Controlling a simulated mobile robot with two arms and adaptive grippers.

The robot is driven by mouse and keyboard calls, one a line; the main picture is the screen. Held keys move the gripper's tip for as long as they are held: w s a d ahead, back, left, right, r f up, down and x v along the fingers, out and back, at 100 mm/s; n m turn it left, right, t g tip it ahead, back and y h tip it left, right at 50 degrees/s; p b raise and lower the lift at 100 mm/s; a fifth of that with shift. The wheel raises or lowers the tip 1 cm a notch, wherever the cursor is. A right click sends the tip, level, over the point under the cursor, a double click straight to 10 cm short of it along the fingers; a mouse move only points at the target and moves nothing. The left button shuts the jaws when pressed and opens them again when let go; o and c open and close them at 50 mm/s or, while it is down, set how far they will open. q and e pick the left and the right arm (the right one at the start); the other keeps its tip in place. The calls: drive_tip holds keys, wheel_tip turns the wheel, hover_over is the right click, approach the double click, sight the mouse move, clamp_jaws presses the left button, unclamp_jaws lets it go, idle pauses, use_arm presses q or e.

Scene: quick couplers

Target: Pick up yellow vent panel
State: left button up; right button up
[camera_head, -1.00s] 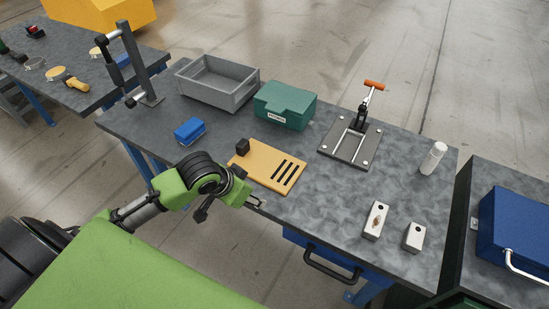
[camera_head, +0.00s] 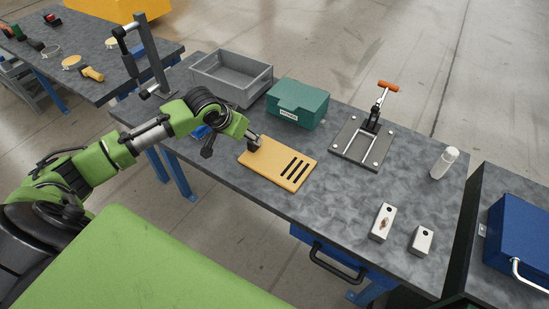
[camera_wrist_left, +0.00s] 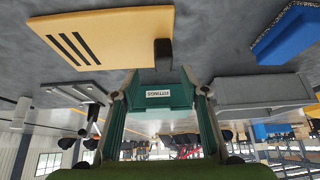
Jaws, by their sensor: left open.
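The yellow vent panel (camera_head: 272,168) lies flat on the grey workbench, with several dark slots at its right end and a black block-shaped handle (camera_head: 253,149) at its left end. In the left wrist view the panel (camera_wrist_left: 105,35) is at the upper left, with its handle (camera_wrist_left: 163,52) near the top middle. My left gripper (camera_head: 252,138) is open at the handle's upper left in the head view. The fingertips partly overlap the handle there, and I cannot tell whether they touch it. My right gripper is not in view.
A green case (camera_head: 298,103) and a grey bin (camera_head: 232,78) stand behind the panel. A blue box (camera_head: 201,132) is partly hidden by my left arm. A clamp fixture (camera_head: 362,141) stands to the right. Bare bench lies right of the panel.

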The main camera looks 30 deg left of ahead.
use_arm(q)
drive_tip(key=shift+a+p+x, duration=0.15)
drive_tip(key=shift+p+x, duration=0.2)
drive_tip(key=shift+x, duration=1.2)
drive_tip(key=shift+a+p+x, duration=0.15)
drive_tip(key=shift+p+x, duration=0.15)
drive_tip(key=shift+x, duration=1.3)
clamp_jaws()
